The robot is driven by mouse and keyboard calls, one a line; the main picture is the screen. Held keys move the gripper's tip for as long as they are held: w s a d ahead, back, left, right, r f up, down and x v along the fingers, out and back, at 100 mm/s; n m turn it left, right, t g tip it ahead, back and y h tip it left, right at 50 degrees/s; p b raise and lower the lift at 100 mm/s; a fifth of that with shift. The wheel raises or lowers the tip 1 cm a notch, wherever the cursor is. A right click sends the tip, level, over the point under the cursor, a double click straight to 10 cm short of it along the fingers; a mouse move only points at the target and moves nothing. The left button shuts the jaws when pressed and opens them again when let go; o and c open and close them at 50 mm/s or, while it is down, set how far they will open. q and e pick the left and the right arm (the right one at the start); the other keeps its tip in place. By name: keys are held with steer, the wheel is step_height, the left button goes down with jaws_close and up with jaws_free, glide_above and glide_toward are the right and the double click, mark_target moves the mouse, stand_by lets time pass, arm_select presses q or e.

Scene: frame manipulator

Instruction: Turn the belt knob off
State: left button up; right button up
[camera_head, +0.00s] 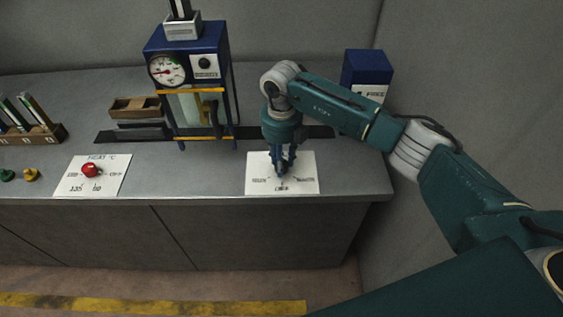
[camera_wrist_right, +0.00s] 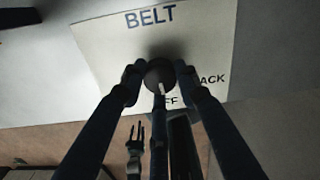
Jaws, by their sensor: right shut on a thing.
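The belt knob (camera_wrist_right: 160,73) is a dark round knob on a white panel marked BELT (camera_wrist_right: 208,30) in the right wrist view. The same panel (camera_head: 309,186) lies on the counter in the head view, where the gripper hides most of the knob. My right gripper (camera_head: 282,170) points down over the panel. In the right wrist view its fingers (camera_wrist_right: 158,78) are shut around the knob. A pale pointer mark shows on the knob's lower side, toward the partly covered label ending in "FF". A label ending in "ACK" is to the right.
A heat panel (camera_head: 108,189) with a red knob (camera_head: 91,170) lies to the left. A blue machine with a gauge (camera_head: 166,70) stands behind. A blue box (camera_head: 367,66) stands at the back right. Wooden racks are at the left, and the counter's front edge is close.

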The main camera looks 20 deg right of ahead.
steer(key=shift+m, duration=0.4)
steer(key=o, duration=1.2)
steer(key=shift+c, duration=0.2)
step_height(320, 180, up, 12)
